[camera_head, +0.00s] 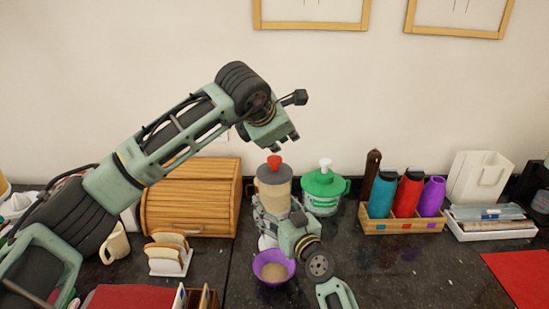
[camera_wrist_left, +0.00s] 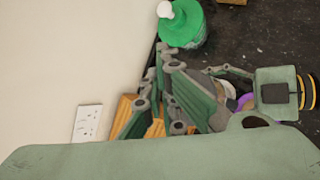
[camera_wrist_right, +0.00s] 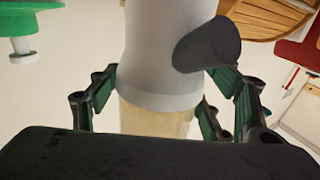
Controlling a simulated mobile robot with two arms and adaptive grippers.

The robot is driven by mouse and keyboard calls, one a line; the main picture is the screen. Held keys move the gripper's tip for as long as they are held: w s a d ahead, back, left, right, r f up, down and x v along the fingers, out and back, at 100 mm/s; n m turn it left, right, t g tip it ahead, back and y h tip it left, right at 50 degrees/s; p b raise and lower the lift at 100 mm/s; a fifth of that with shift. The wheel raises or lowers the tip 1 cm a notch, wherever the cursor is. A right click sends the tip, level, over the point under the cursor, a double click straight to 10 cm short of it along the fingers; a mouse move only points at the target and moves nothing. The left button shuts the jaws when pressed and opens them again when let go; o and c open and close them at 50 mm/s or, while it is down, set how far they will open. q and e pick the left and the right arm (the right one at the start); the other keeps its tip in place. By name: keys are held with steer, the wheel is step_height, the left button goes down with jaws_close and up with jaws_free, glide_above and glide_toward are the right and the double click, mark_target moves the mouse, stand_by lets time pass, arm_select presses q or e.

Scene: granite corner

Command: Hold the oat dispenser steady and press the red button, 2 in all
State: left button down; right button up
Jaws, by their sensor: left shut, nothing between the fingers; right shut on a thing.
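The oat dispenser (camera_head: 274,196) stands upright on the dark counter, with a grey lid, a clear body of beige oats and a red button (camera_head: 274,160) on top. My right gripper (camera_head: 272,218) is shut around its lower body; the right wrist view shows the fingers on both sides of the pale base (camera_wrist_right: 165,60) and its dark spout (camera_wrist_right: 208,44). A purple bowl (camera_head: 259,271) with beige contents sits in front.
A green-lidded dispenser with a white button (camera_head: 324,184) stands close on the right. A wooden bread box (camera_head: 190,200) and toast rack (camera_head: 168,262) are on the left. A bottle rack (camera_head: 402,224) is farther right.

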mark_target(281, 158)
arm_select(q)
steer(key=shift+f, duration=0.15)
steer(key=shift+f, duration=0.25)
steer(key=shift+a+f, duration=0.1)
steer(key=shift+f, duration=1.2)
arm_select(e)
steer(key=shift+r, duration=0.1)
stand_by(1.2)
arm_select(q)
steer(key=shift+r, duration=1.65)
steer(key=shift+r, duration=2.55)
arm_select(e)
steer(key=o, duration=1.9)
